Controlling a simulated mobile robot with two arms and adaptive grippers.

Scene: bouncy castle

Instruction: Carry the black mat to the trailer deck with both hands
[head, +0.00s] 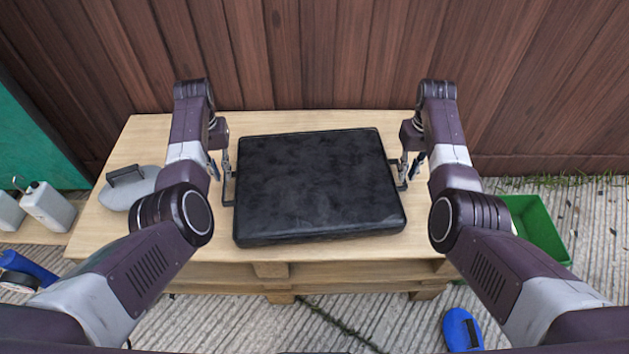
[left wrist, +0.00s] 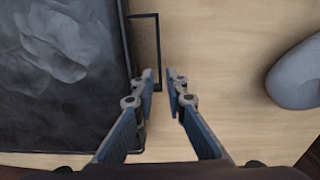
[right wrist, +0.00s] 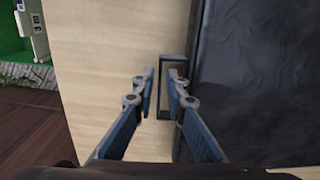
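The black mat (head: 318,185) lies flat on the wooden pallet table, slightly turned, with a thin dark handle at each side. My left gripper (head: 220,168) is at its left side. In the left wrist view, the open fingers (left wrist: 162,85) point at the left handle (left wrist: 158,45), whose outer bar lines up with the gap between them. My right gripper (head: 410,170) is at the right side. In the right wrist view, its open fingers (right wrist: 162,85) stand on either side of the right handle's outer bar (right wrist: 163,92). Contact cannot be told.
A grey rounded object with a dark handle (head: 130,188) sits on the pallet table (head: 110,235) at left. A green crate (head: 536,228) stands on the ground at right, a blue object (head: 461,330) in front. A wooden fence (head: 330,60) rises close behind.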

